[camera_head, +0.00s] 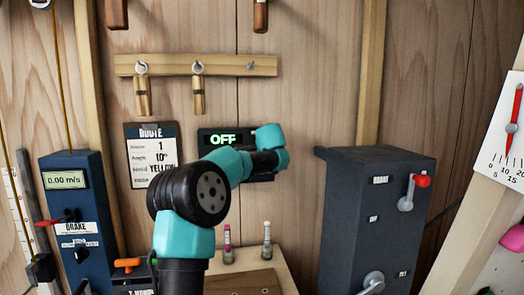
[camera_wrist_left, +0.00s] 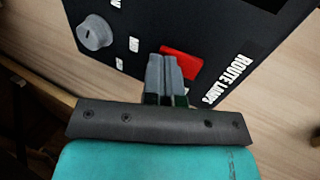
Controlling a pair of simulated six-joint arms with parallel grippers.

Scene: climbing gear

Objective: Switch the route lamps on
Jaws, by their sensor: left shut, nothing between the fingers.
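The dark route lamps panel (camera_head: 205,134) is on the wooden wall in the head view, partly hidden behind my arm. Its display (camera_head: 222,140) reads OFF in green. In the left wrist view the black panel (camera_wrist_left: 130,15) carries the words ROUTE LAMPS, a red square button (camera_wrist_left: 183,62) and a grey round knob (camera_wrist_left: 95,33). My left gripper (camera_wrist_left: 163,60) is shut and empty, its fingertips over the red button's edge; I cannot tell whether they touch it. In the head view its fingers are hidden behind the teal wrist. My right gripper is not in view.
A blue brake box (camera_head: 75,200) stands at left, and a dark cabinet (camera_head: 370,235) with a red-tipped lever (camera_head: 410,190) at right. A route card (camera_head: 150,155) hangs left of the panel. A wooden rail (camera_head: 220,66) with pegs is above. Two small tubes (camera_head: 266,240) stand below.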

